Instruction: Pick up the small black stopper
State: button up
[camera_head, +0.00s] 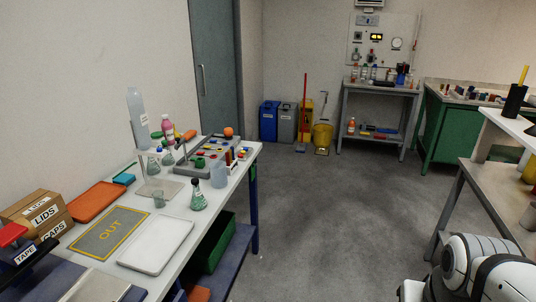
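A small black stopper (195,183) sits in the neck of a conical flask (198,200) with green contents. The flask stands upright on the white bench (222,209), near its front edge and to the right of the white tray (156,246). White and black rounded links of my own arm show at the bottom right, far from the flask. My gripper's fingers are not in view.
A grey case (203,160) with coloured items lies farther back. The floor (320,220) between the benches is clear.

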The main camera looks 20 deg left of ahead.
aim_at(194, 181)
jog(key=u, duration=0.3)
jog(key=i, duration=1.45)
jog(key=u, duration=1.25)
jog(key=i, duration=0.7)
jog(key=u, duration=0.25)
jog(key=k, duration=0.75)
jog(key=u, duration=0.2)
jog(key=i, duration=0.75)
jog(key=z, duration=0.05)
